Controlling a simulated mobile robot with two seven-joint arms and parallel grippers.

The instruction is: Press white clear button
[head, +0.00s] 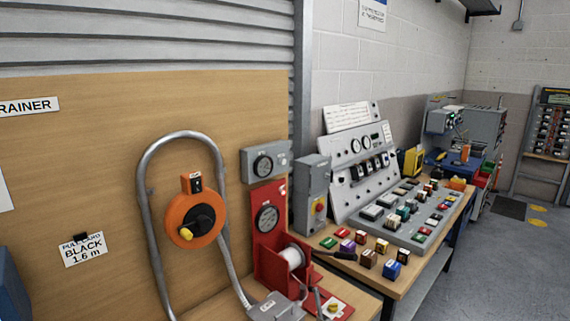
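A grey sloped console (352,190) with gauges, switches and rows of buttons stands on the wooden bench at centre right. Its lower deck (405,236) carries several coloured blocks or buttons, including a pale one (372,212) near its left end. The labels are too small to read, so I cannot tell which one is the white clear button. Neither of my grippers shows in the head view.
An orange reel (193,221) and a bent grey pipe (147,215) are on the wooden panel at left. A red stand with a white spool (293,256) is in front. Loose small blocks (368,258) lie along the bench's near edge. Floor at right is mostly clear.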

